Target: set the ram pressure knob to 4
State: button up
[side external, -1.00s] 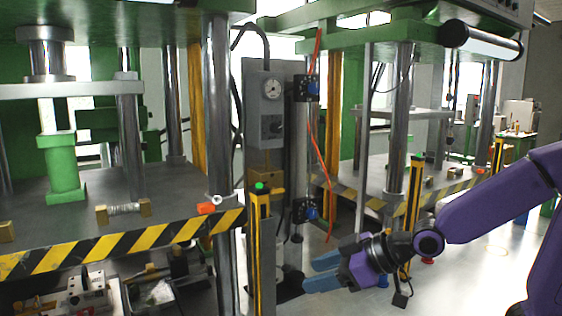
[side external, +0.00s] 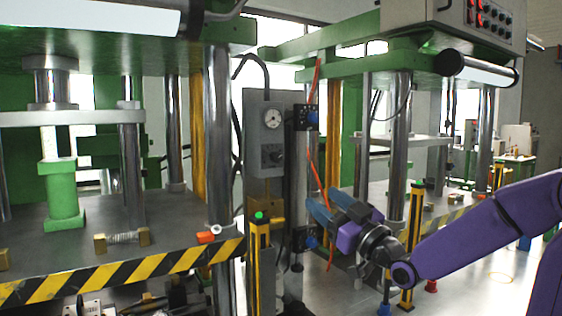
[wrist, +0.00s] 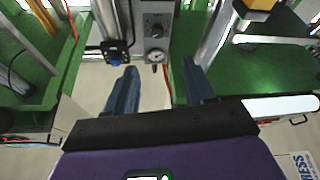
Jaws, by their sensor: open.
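The ram pressure knob (side external: 273,157) is a dark round knob low on the front of a grey control box (side external: 255,135). A white-faced gauge (side external: 272,118) sits above it. Its setting is too small to read. Neither finger touches the knob.
A red hose (side external: 311,150) hangs beside a metal column with dark and blue fittings (side external: 305,117), close to my fingers. A yellow post with a green button (side external: 260,217) stands below the box. A striped press table (side external: 120,278) lies left.

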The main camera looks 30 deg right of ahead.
aim_at(278, 158)
jog(key=x, duration=1.7)
jog(key=shift+d+r, duration=0.2)
jog(key=shift+r, duration=0.15)
grip_shut()
